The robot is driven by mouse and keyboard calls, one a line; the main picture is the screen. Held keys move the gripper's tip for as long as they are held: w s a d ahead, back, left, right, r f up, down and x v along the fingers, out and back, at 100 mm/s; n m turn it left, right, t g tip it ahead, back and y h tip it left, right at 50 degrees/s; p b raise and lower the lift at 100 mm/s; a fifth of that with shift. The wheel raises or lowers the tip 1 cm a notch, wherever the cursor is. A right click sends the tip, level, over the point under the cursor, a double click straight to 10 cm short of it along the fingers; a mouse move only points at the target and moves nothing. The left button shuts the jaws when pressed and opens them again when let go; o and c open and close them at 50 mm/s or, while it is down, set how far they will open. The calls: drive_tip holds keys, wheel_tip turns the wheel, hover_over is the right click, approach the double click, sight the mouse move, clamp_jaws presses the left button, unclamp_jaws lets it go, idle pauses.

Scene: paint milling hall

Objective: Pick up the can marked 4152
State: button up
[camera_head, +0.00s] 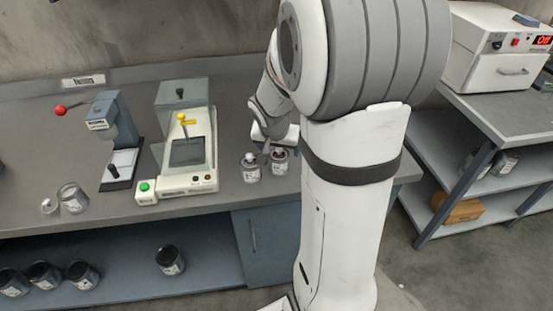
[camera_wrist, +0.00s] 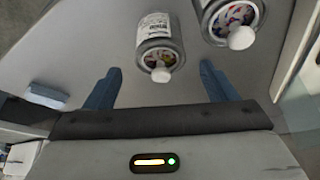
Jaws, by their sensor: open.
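Two small labelled cans stand close together on the grey bench in the head view, a left can (camera_head: 250,170) and a right can (camera_head: 279,164). The wrist view also shows two cans, one (camera_wrist: 158,50) ahead of the gap between my fingers and another (camera_wrist: 233,20) to the right, past the right finger. Both have white labels and a white knob or cap at the near end. The label numbers are too small to read, so I cannot tell which is 4152. My gripper (camera_wrist: 159,72) is open and empty, with its two blue fingers apart. It is just behind the cans in the head view (camera_head: 270,142).
A bench press with a red knob (camera_head: 113,130) and a cream machine (camera_head: 188,150) stand left of the cans. Dark cans (camera_head: 170,260) sit on the lower shelf. A white oven (camera_head: 497,55) stands at right.

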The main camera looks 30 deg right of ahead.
sight(278, 153)
drive_tip(key=x, duration=0.5)
drive_tip(key=shift+s+a+f, duration=0.2)
drive_tip(key=shift+f, duration=0.05)
drive_tip(key=c, duration=1.2)
drive_tip(key=shift+o, duration=0.2)
drive_tip(key=shift+r, duration=0.1)
